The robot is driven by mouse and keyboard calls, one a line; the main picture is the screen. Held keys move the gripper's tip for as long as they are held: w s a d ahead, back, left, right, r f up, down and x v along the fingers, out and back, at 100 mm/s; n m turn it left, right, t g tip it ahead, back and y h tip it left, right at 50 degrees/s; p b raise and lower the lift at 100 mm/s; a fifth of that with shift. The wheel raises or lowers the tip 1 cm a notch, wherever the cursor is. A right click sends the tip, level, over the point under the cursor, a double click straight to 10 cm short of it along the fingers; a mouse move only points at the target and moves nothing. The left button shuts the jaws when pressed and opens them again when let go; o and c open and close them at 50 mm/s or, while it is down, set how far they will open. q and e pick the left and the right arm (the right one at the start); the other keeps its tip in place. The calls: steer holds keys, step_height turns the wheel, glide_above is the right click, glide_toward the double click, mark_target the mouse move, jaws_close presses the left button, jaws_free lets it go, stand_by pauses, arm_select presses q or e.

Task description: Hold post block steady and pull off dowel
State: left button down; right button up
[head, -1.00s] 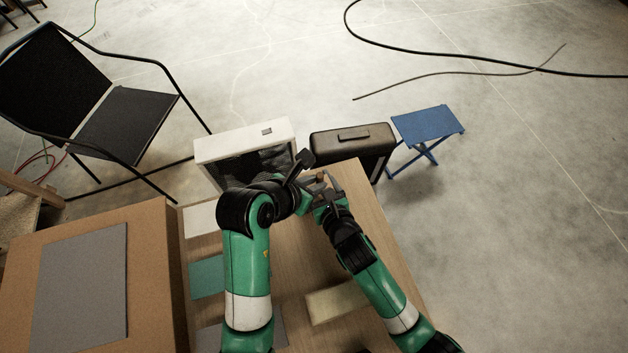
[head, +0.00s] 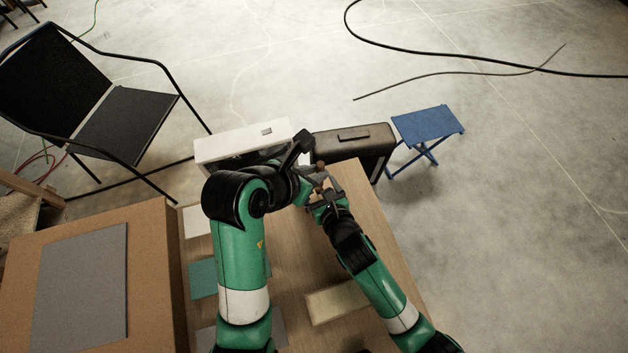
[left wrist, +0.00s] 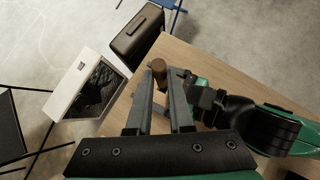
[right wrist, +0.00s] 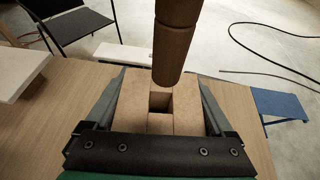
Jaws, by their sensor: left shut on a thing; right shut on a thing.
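The brown dowel (right wrist: 172,45) hangs upright in the right wrist view, its rounded lower end above the post block and apparently apart from it. The dowel also shows in the left wrist view (left wrist: 158,70) between the tips of my left gripper (left wrist: 160,82), which is shut on it. The tan wooden post block (right wrist: 133,105) sits between the fingers of my right gripper (right wrist: 160,100), which is shut on it. The block's square hole shows open and empty below the dowel. In the head view my left wrist partly hides both pieces.
The wooden table (head: 290,255) carries a cream block (head: 337,302) and flat coloured pieces. A cardboard box (head: 150,270) stands at left. Beyond the table are a white case (head: 225,150), a black case (head: 370,145), a blue stool (head: 430,122) and a black chair (head: 125,125).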

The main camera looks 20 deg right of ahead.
steer(key=o, duration=1.2)
steer(key=shift+o, duration=0.2)
steer(key=shift+s, duration=0.1)
steer(key=v, duration=1.2)
steer(key=shift+r, duration=0.1)
